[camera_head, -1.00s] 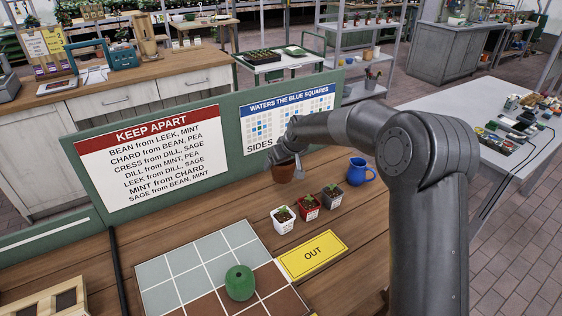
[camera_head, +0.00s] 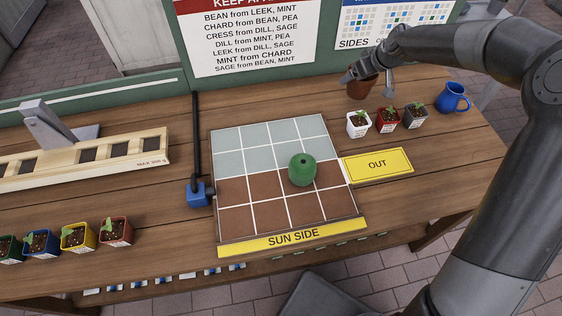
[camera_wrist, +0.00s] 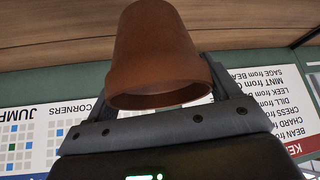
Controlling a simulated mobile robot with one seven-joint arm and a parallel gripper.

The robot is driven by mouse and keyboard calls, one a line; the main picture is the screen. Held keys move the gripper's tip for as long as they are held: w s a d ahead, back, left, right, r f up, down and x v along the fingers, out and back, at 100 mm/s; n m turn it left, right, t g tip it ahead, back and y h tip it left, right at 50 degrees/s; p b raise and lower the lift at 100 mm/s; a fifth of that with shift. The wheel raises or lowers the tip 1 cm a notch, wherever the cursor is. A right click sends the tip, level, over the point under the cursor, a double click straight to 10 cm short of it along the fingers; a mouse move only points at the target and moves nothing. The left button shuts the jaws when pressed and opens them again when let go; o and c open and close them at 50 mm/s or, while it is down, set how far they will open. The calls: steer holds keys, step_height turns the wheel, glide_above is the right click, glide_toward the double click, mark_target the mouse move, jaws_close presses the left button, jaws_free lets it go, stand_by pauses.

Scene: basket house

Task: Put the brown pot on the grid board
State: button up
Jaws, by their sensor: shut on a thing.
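The brown pot (camera_head: 362,83) is at the back right of the wooden table, near the green back panel. My gripper (camera_head: 368,78) is shut on it. In the wrist view the pot (camera_wrist: 158,55) fills the space between the fingers of my gripper (camera_wrist: 160,100). Whether the pot touches the table is unclear. The grid board (camera_head: 268,219) lies in the middle of the table, with grey-green squares in its back half and brown squares in its front half. A round green object (camera_head: 302,170) stands on the board, right of centre.
Small white, red and dark seedling pots (camera_head: 387,120) stand between my gripper and the board. A yellow OUT card (camera_head: 378,165) lies right of the board, a blue jug (camera_head: 454,98) stands at far right. A wooden rack (camera_head: 85,152) and several seedling pots (camera_head: 115,232) are at left.

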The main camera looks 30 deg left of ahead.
steer(key=s+a+r+n+g, duration=0.1)
steer(key=s+a+n+g, duration=0.15)
steer(key=s+n, duration=0.55)
steer(key=s+a+r+n+g, duration=0.15)
steer(key=s+n+g, duration=0.25)
steer(key=s, duration=0.9)
steer(key=shift+w+a+r+x, duration=0.2)
steer(key=shift+a+x, duration=0.3)
steer(key=shift+x, duration=1.95)
steer(key=shift+w+a+r+x, duration=0.1)
steer(key=shift+a+r+x, duration=0.3)
steer(key=shift+x, duration=2)
steer(key=shift+w+a+r+x, duration=0.1)
steer(key=shift+a+x, duration=0.45)
steer(key=shift+x, duration=1.9)
steer(key=shift+f, duration=0.1)
steer(key=o, duration=0.9)
steer(key=shift+o, duration=0.2)
